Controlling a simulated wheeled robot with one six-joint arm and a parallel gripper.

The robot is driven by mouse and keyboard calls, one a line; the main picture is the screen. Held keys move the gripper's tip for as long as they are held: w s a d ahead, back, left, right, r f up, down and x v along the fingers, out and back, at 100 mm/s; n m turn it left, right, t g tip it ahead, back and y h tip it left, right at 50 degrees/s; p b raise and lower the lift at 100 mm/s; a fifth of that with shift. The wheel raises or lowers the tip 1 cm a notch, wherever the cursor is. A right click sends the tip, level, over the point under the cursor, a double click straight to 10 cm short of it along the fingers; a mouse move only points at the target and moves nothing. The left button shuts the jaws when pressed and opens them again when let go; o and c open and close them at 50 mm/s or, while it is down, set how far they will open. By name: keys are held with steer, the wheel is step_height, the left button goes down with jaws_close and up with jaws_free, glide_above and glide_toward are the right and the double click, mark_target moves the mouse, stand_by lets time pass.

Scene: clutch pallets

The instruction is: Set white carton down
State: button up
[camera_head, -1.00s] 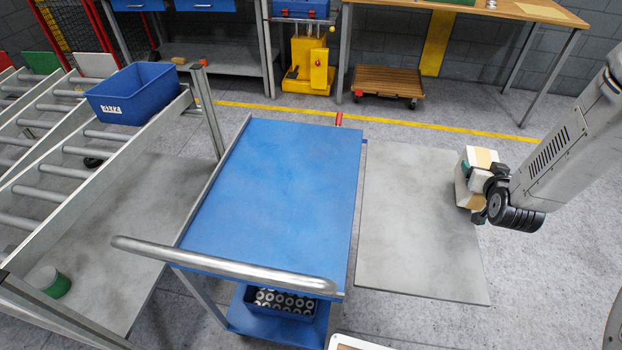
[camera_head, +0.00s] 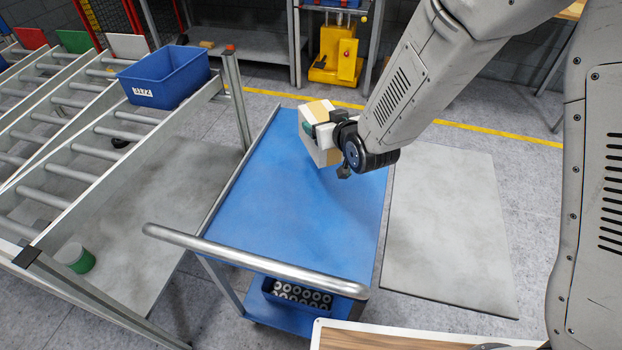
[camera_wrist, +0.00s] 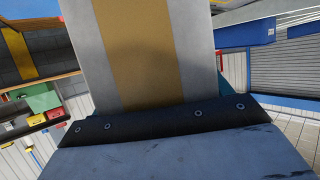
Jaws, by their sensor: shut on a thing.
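The white carton (camera_head: 312,146), with a tan tape band, is in my gripper (camera_head: 325,132) over the far part of the blue cart top (camera_head: 290,205). I cannot tell for sure whether its underside touches the cart. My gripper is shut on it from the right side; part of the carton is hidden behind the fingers. In the wrist view the carton (camera_wrist: 140,50) fills the upper middle, its tan band running up the picture, above the dark edge of my gripper (camera_wrist: 160,120).
The cart's steel handle (camera_head: 255,262) crosses its near end. A roller rack with a blue bin (camera_head: 165,78) stands to the left. A grey mat (camera_head: 447,230) lies on the floor to the right. A blue box of round parts (camera_head: 298,296) sits on the cart's lower shelf. The cart top around the carton is clear.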

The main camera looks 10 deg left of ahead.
steer(key=shift+n+g+y, duration=0.4)
steer(key=shift+n+y, duration=0.3)
steer(key=s+a, duration=0.1)
steer(key=a, duration=0.1)
steer(key=s+a+r, duration=0.1)
steer(key=a, duration=0.1)
steer(key=s+a, duration=0.1)
steer(key=a, duration=0.1)
steer(key=shift+s+a+r, duration=0.15)
step_height(320, 180, down, 5)
steer(key=shift+s+a+f, duration=0.1)
steer(key=shift+a, duration=0.05)
steer(key=shift+f, duration=2.25)
steer(key=shift+f, duration=0.1)
steer(key=o, duration=1.2)
